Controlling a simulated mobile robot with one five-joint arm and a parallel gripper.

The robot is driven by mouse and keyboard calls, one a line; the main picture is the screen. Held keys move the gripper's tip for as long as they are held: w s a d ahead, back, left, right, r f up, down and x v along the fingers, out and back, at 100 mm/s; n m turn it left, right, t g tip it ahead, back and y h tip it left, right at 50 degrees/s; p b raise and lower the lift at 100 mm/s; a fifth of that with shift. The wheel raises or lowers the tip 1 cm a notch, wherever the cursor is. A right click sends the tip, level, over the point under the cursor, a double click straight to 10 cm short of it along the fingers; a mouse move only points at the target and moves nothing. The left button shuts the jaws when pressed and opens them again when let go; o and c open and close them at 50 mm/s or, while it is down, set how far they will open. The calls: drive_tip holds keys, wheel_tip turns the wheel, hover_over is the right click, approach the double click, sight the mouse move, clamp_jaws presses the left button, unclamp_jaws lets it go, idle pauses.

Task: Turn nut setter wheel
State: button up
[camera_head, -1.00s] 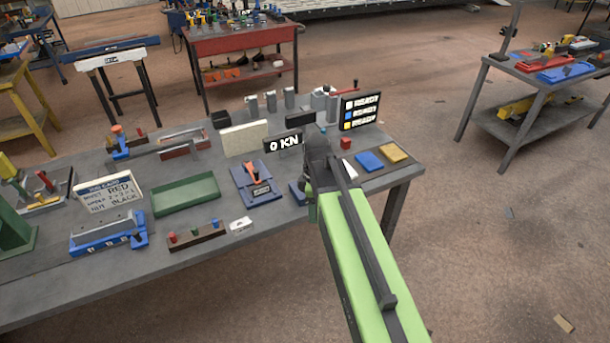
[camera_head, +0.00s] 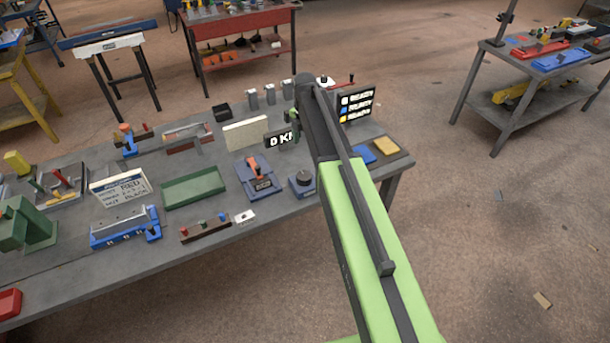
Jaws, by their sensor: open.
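A blue block with a dark round knob (camera_head: 303,181) sits near the bench's front right. At the back right, a white and red piece (camera_head: 325,81) with a red-tipped handle (camera_head: 350,82) stands behind the arm. I cannot tell for certain which of these is the nut setter wheel. My gripper (camera_head: 292,117) is open, above the bench near the 0 KN display (camera_head: 281,139), which it and my arm partly cover. The fingers show small and are partly hidden by my arm. I see nothing between them.
The bench (camera_head: 255,228) also carries a blue fixture with an orange lever (camera_head: 258,175), a green tray (camera_head: 194,187), a status board (camera_head: 357,105) and blue and yellow pads (camera_head: 388,147). Small grey posts (camera_head: 262,94) stand behind the gripper.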

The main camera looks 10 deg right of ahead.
sight(305, 175)
wheel_tip(305, 175, down, 17)
drive_tip(key=b, duration=1.6)
drive_tip(key=shift+r, duration=0.25)
drive_tip(key=c, duration=1.4)
